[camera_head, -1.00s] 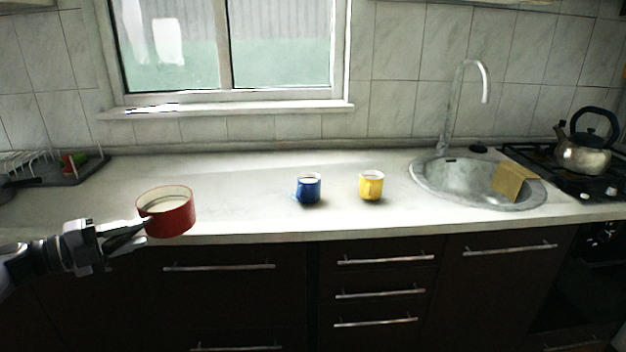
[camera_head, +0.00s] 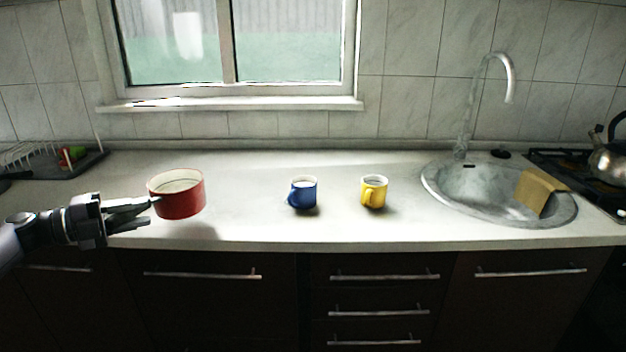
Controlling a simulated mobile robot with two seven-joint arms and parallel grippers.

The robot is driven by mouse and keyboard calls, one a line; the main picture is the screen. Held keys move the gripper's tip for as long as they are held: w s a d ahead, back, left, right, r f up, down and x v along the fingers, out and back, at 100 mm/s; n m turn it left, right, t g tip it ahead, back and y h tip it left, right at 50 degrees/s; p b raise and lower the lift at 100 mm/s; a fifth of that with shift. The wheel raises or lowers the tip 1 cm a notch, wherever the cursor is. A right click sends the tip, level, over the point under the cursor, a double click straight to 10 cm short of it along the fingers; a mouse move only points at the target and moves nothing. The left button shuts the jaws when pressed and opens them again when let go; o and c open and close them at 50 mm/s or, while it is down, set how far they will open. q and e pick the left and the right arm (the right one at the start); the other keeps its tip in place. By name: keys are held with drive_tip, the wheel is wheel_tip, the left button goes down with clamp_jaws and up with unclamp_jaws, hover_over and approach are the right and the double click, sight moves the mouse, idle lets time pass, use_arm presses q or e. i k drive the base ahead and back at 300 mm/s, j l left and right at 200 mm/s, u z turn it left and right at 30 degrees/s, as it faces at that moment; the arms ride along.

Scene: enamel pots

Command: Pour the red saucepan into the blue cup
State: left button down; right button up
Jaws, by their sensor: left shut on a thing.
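The red saucepan (camera_head: 180,203) is upright at the left, over the front part of the counter, with a pale inside. A shadow to its lower right suggests it is held above the surface. My left gripper (camera_head: 150,205) is shut on the saucepan at its left side; the handle is mostly hidden by the fingers. The blue cup (camera_head: 303,194) stands upright on the counter, to the right of the saucepan and clear of it. Its handle points left. My right gripper is not in view.
A yellow cup (camera_head: 374,192) stands right of the blue cup. A dish rack (camera_head: 40,160) is at the far left. Counter between saucepan and blue cup is clear.

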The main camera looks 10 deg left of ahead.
sight(303, 194)
drive_tip(key=i+l, duration=0.8)
